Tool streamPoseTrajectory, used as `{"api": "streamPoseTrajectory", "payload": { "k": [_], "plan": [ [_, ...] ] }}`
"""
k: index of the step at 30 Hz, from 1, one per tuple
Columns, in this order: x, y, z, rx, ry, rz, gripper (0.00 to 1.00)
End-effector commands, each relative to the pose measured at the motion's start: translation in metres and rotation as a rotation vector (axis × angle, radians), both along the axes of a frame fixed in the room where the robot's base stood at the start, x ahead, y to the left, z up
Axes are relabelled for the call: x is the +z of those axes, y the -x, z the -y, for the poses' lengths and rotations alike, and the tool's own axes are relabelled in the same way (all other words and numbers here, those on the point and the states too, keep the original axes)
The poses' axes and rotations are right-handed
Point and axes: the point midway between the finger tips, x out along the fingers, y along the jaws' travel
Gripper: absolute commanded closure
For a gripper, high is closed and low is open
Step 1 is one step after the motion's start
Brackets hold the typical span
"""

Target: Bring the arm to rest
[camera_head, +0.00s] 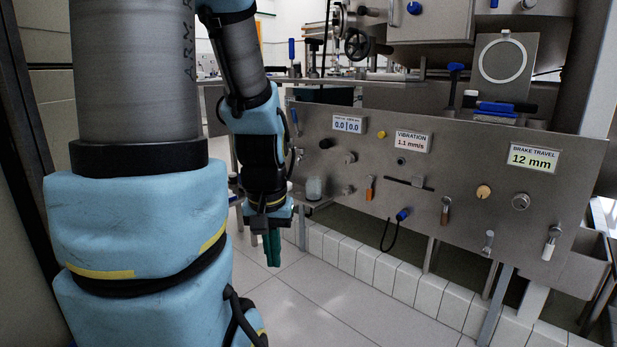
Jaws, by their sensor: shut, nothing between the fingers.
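My arm, in light blue covers with grey links, fills the left of the head view and hangs down at its far end. My gripper (272,249) points downward, with its green fingers shut together and nothing between them. It hangs over the tiled floor, to the left of the steel control panel (460,215), and looks clear of it. The picture does not show how far it is from the panel in depth.
The panel carries levers, knobs and displays, including one reading 12 mm (532,158). A low white-tiled kerb (375,270) runs below it. A hose (388,236) hangs from the panel. The floor (325,305) in front is clear.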

Motion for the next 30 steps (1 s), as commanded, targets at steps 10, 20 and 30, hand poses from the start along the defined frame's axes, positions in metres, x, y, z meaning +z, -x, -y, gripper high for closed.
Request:
{"api": "streamPoseTrajectory", "payload": {
  "k": [10,20,30],
  "plan": [
    [0.116,-0.001,0.0,-0.002,0.0,0.002,1.0],
    [0.219,-0.001,0.0,-0.003,0.0,0.002,1.0],
    [0.313,-0.001,0.0,-0.003,0.0,0.002,1.0]
  ]
}}
